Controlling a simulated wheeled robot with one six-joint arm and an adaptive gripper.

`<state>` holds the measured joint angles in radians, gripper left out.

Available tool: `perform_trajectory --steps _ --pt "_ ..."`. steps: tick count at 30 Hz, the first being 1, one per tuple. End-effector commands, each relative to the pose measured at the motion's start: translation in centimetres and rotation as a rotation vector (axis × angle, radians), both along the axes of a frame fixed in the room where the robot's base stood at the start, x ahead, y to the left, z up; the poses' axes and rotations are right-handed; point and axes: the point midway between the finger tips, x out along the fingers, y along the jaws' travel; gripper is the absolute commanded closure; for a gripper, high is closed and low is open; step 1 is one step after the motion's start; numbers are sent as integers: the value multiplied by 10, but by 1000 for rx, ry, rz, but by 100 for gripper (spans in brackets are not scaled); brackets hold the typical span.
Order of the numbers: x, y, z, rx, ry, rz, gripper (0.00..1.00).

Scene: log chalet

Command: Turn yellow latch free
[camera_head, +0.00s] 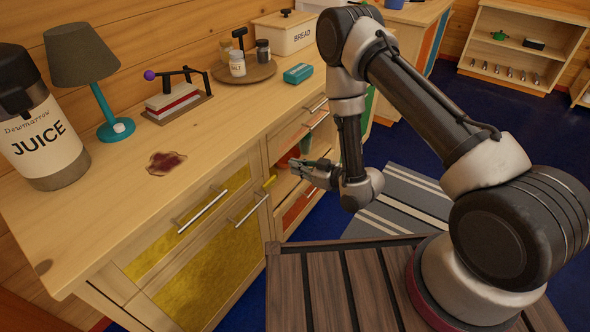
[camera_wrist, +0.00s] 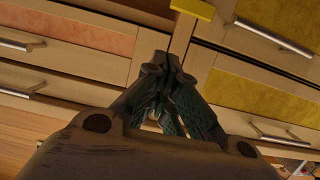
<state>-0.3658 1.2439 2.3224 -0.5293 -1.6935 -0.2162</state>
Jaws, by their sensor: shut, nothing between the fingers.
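The yellow latch (camera_head: 269,183) is a small bar on the cabinet front, at the upright between the yellow doors and the drawer stack. In the wrist view the latch (camera_wrist: 193,9) lies at the top edge, tilted and partly cut off. My gripper (camera_head: 296,166) is in front of the cabinet, just right of the latch and a little above it in the head view. In the wrist view my gripper (camera_wrist: 166,62) has its fingertips together, pointing at the cabinet front below the latch. It is shut and empty, with a visible gap to the latch.
Yellow panels (camera_head: 208,210) with bar handles are left of the latch. Drawers (camera_head: 298,205) with bar handles are to its right. The counter (camera_head: 215,140) holds a juice dispenser (camera_head: 45,140), a teal lamp (camera_head: 116,129), a lever device (camera_head: 177,100), jars and a bread box (camera_head: 283,35).

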Motion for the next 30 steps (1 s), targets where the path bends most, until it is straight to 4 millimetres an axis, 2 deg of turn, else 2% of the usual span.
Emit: perform_trajectory --steps 11,13,18,30 --pt "47 62 -19 0 -2 1 100" --pt "45 59 -35 -2 4 -1 100" --pt "45 59 -53 -1 2 0 100" --pt "46 59 -59 -1 1 0 100"
